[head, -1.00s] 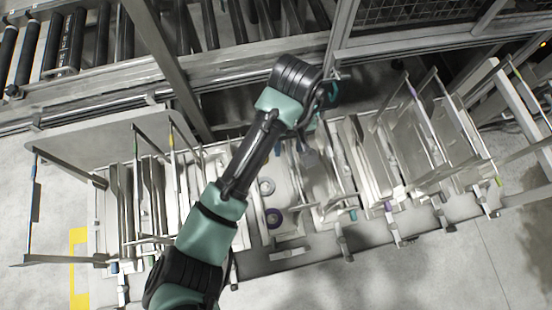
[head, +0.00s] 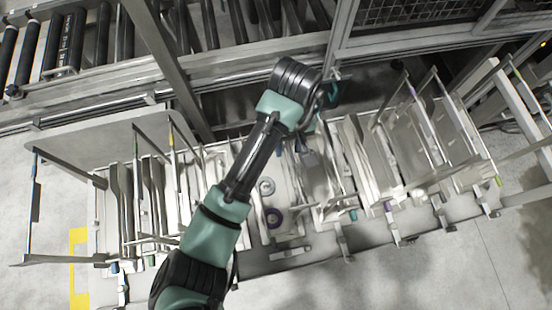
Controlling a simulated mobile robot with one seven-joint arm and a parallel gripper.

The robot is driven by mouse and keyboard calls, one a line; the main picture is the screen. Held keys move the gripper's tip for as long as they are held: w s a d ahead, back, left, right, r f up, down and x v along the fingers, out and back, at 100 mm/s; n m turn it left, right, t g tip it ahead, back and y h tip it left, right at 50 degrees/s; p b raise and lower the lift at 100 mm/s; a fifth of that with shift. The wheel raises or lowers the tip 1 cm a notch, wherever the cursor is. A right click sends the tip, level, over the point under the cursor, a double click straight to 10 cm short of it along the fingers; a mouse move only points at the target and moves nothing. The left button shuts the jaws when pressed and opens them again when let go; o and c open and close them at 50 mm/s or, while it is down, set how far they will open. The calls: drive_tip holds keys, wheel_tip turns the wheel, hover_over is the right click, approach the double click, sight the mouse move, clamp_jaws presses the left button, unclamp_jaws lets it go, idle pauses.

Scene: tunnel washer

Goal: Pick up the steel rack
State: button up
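Several steel racks of thin upright bars and plates stand in a row below the machine frame. One group of steel racks (head: 150,195) is at the left, and another steel rack (head: 440,135) is at the right. I cannot tell which one the task means. My arm reaches up across the middle of the row. My gripper (head: 304,142) points down over the middle of the row, beside the plates right of the gap. It is small, dark and partly hidden by my wrist, so its fingers and any contact are unclear.
A roller conveyor (head: 90,40) runs along the top left. A steel post (head: 168,65) and a mesh guard (head: 395,10) stand behind the row. The grey floor (head: 400,275) in front is open, with yellow marking at left.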

clamp_jaws()
idle(1.1)
drive_tip(key=shift+w+r, duration=0.1)
